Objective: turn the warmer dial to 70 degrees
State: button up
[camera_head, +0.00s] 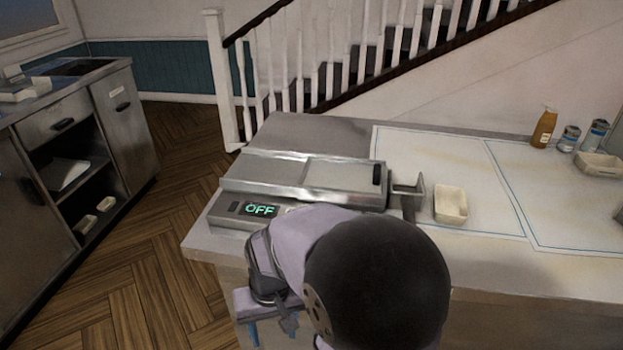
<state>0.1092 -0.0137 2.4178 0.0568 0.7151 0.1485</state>
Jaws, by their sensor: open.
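The warmer (300,178) is a low steel box with a lidded top on the counter. Its front display (261,210) reads OFF in green. I cannot make out the dial; my arm covers the front panel to the right of the display. My gripper (272,328) hangs in front of the counter's front edge, below and nearer than the warmer's front. Its blue-tipped fingers are apart and nothing shows between them. It appears clear of the warmer.
A small cream tray (451,204) stands right of the warmer, beside a metal bracket (408,190). A brown bottle (543,128), jars (569,138) and another tray (600,165) stand at the back right. Outlined white boards (440,160) cover the counter's right side. Floor is open on the left.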

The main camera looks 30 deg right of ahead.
jog(key=w+d+r+m+p, duration=0.2)
jog(key=w+r+p, duration=0.1)
jog(key=r+p, duration=0.45)
jog(key=w+d+r+m+p, duration=0.25)
jog(key=r+p, duration=0.35)
jog(key=r, duration=0.3)
jog(key=w+d+r+m, duration=0.1)
jog(key=d+m, duration=0.1)
jog(key=w+d+r+m+y+p, duration=0.1)
jog(key=d+m, duration=0.1)
jog(key=w+d+r+m+p, duration=0.1)
jog(key=d+m, duration=0.1)
jog(key=shift+w+d+m+y, duration=0.2)
jog(key=shift+d+m+y, duration=0.05)
jog(key=shift+m+y, duration=0.15)
jog(key=w+d+r+m+t+y+p, duration=0.1)
jog(key=d+r+m+y+p, duration=0.15)
jog(key=d+r+m, duration=0.4)
jog(key=shift+m+h, duration=0.25)
jog(key=shift+m, duration=0.15)
jog(key=shift+w+a+f+p, duration=0.1)
jog(key=shift+w+f+p, duration=0.2)
jog(key=shift+f, duration=1.05)
jog(key=shift+w+a+f+p, duration=0.1)
jog(key=shift+f+p, duration=0.3)
jog(key=shift+f, duration=1)
jog(key=shift+w+a+f+p, duration=0.1)
jog(key=shift+w+f+p, duration=0.2)
jog(key=shift+f, duration=1.05)
jog(key=shift+s, duration=0.1)
